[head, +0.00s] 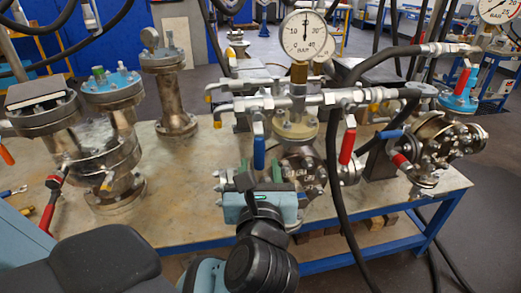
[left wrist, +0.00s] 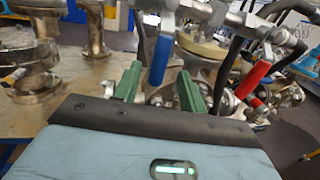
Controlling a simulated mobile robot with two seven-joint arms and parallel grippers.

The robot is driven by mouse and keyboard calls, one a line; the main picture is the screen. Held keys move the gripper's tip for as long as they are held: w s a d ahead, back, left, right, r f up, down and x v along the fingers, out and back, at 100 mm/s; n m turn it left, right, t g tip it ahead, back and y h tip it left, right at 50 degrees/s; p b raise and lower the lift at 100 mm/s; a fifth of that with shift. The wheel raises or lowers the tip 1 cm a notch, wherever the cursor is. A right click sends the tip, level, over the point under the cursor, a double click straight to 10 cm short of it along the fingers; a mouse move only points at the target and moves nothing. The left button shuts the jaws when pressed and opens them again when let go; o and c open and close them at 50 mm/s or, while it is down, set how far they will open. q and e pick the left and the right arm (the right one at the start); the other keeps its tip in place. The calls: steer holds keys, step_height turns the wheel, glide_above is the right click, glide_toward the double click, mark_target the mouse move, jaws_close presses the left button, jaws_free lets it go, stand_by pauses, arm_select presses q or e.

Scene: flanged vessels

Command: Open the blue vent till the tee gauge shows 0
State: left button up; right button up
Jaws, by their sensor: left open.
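The blue vent lever (head: 259,146) hangs straight down from the horizontal pipework below the tee gauge (head: 305,35). The gauge needle points about straight up, near mid-scale and away from 0. My left gripper (head: 262,177) is open just below the lever, its green fingers pointing towards the pipework. In the left wrist view the blue lever (left wrist: 160,60) stands between the lines of the two green fingers (left wrist: 158,88), with its lower end near their tips. I cannot tell whether they touch it. Nothing is held. My right gripper is not in view.
A red lever (head: 348,146) hangs right of the blue one, with a black hose (head: 335,190) running close by. A flanged vessel (head: 303,165) stands behind my gripper. Other vessels (head: 110,140) stand at left. The bench top (head: 185,215) is bare left of my gripper.

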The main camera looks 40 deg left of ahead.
mark_target(259, 156)
arm_select(q)
steer(key=x, duration=0.6)
jaws_close()
